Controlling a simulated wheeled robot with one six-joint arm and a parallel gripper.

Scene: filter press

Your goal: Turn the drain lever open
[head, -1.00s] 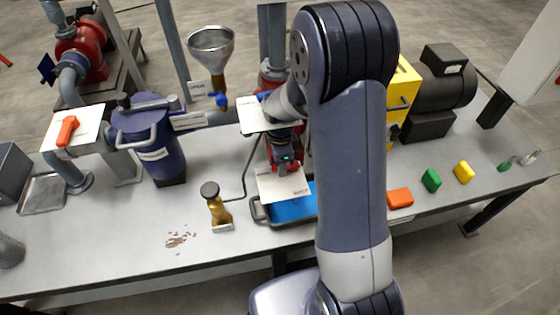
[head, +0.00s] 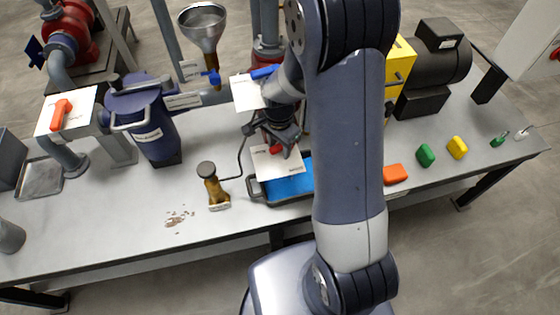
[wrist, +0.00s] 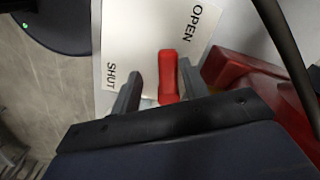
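The red drain lever (wrist: 168,75) shows in the wrist view in front of a white plate (wrist: 130,40) marked OPEN at upper right and SHUT at lower left. The lever points up the picture, between the two words. My gripper (wrist: 157,85) is open, with one finger on each side of the lever. A gap shows at the left finger; the right finger is very close, and I cannot tell if it touches. In the head view my gripper (head: 282,146) is over the red lever (head: 275,149) and its plate (head: 277,165), partly hiding them.
A blue tray (head: 292,187) sits under the plate. A brass valve (head: 212,187) stands left of it. A blue-handled lever with a plate (head: 247,93) is just above my wrist. A red pipe part (wrist: 235,75) lies close right of my gripper.

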